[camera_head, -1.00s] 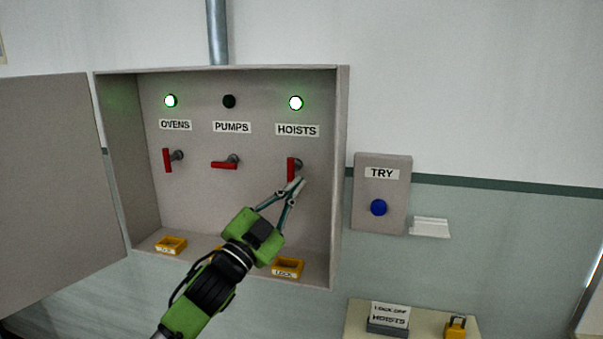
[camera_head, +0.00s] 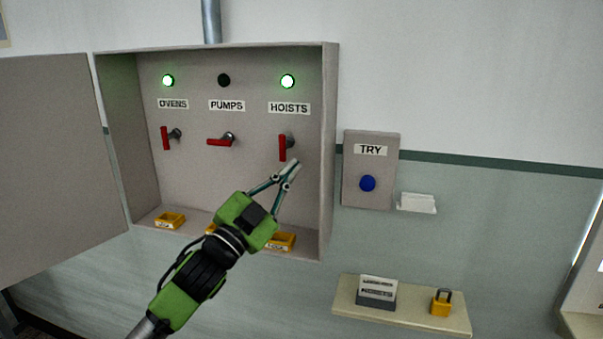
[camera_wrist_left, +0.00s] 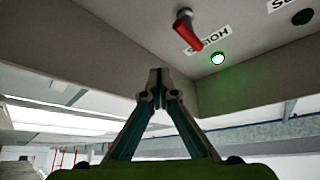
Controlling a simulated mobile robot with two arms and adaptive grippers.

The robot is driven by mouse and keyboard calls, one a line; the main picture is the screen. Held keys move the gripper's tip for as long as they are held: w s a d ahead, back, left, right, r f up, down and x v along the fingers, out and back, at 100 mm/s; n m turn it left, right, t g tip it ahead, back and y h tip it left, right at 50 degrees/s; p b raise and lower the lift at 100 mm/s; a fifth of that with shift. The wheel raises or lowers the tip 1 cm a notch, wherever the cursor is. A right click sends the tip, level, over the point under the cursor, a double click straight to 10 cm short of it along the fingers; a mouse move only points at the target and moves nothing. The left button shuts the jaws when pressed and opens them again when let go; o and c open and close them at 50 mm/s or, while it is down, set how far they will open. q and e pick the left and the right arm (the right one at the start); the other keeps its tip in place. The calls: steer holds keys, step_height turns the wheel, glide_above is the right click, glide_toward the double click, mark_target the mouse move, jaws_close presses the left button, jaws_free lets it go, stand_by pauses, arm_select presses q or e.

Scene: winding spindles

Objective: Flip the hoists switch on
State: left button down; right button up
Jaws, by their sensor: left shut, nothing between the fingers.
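The hoists switch (camera_head: 283,148) has a red handle that points straight down, under the HOISTS label (camera_head: 289,108). The round lamp (camera_head: 288,81) above it glows green. In the left wrist view the red handle (camera_wrist_left: 187,30) and the lit green lamp (camera_wrist_left: 218,58) show above my fingertips. My left gripper (camera_head: 293,167) is shut and empty, just below and right of the handle in the head view. In the left wrist view its closed fingertips (camera_wrist_left: 158,80) look apart from the handle. My right gripper is not in view.
The ovens switch (camera_head: 165,138) points down under a lit lamp; the pumps switch (camera_head: 219,142) lies sideways under a dark lamp. The box's right wall (camera_head: 328,150) is close to my gripper. Right of it are a TRY box (camera_head: 369,190) and a shelf (camera_head: 405,317) with a yellow padlock (camera_head: 440,304).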

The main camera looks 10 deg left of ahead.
arm_select(q)
steer(key=s+a+b, duration=0.1)
steer(key=s+a, duration=0.3)
steer(key=shift+s+b, duration=0.35)
steer(key=shift+b, duration=0.05)
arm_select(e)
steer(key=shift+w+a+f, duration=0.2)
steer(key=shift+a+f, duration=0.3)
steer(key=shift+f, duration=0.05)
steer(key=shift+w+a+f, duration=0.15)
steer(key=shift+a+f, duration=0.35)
arm_select(q)
steer(key=shift+s+d, duration=0.1)
steer(key=shift+d, duration=0.05)
